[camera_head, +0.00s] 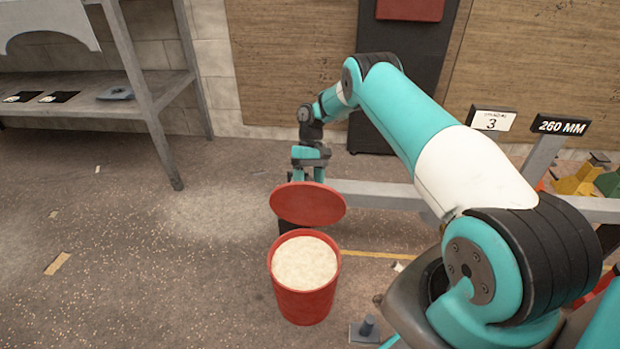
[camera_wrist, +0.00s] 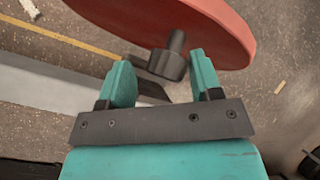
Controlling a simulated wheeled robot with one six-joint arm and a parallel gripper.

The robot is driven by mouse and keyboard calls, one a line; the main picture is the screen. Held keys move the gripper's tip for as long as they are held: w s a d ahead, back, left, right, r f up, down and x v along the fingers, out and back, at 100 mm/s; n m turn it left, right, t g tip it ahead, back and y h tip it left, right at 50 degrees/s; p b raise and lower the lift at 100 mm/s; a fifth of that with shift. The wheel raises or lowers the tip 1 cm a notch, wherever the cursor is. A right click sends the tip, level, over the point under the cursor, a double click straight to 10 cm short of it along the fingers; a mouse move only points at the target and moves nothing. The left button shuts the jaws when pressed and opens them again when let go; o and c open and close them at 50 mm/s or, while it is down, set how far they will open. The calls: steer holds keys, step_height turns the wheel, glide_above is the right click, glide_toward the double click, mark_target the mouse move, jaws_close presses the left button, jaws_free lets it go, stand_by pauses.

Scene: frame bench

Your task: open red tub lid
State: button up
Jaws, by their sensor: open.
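The red tub (camera_head: 304,302) stands upright on the floor in the head view, filled with pale grainy material (camera_head: 304,263). Its red lid (camera_head: 307,205) is raised and tilted at the far side of the tub, leaving the mouth uncovered. The lid also shows at the top of the wrist view (camera_wrist: 215,25), with a dark knob (camera_wrist: 170,62) standing out from it. My gripper (camera_head: 307,174) is behind the lid, its fingertips partly hidden there. In the wrist view my gripper (camera_wrist: 158,62) is open, with the knob near the tips and between the fingers, not clamped.
A grey rail (camera_head: 375,194) runs behind the lid to the right. A metal bench (camera_head: 95,85) stands at the back left. A small grey post on a plate (camera_head: 367,328) is right of the tub.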

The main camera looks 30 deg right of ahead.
steer(key=shift+r, duration=0.15)
step_height(320, 180, up, 20)
steer(key=p, duration=0.9)
